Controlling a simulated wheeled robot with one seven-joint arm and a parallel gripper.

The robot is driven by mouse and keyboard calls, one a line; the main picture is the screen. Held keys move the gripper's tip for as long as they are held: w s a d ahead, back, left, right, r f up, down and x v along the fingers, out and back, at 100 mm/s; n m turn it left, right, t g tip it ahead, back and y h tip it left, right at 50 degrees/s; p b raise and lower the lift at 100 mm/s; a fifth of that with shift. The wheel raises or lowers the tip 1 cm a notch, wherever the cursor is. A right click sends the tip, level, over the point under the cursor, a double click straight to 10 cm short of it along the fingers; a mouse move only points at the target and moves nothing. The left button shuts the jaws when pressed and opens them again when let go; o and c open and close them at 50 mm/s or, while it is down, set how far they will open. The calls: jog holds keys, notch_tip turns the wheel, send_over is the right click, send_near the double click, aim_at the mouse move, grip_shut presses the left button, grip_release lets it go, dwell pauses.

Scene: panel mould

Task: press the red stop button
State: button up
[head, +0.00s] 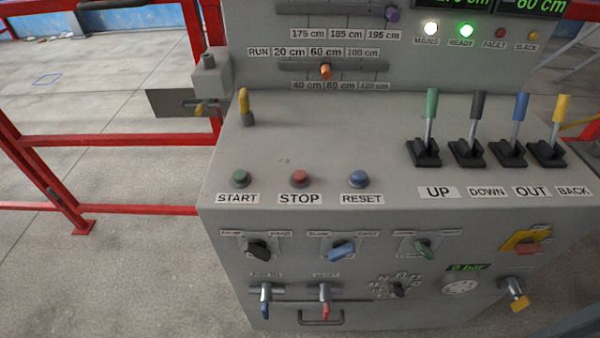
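The red stop button (299,178) sits on the sloped top of the grey control panel (330,140), above a white label that reads STOP. The green START button (240,178) is to its left and the blue RESET button (359,179) is to its right. Nothing covers the stop button. My gripper is not in view, so I cannot see where it is relative to the button.
A yellow-tipped upright lever (244,105) stands behind the START button. Several levers stand at the right, the green UP lever (430,115) nearest the buttons. Knobs and valves cover the front face. Red railing (120,140) runs along the left. Space above the buttons is clear.

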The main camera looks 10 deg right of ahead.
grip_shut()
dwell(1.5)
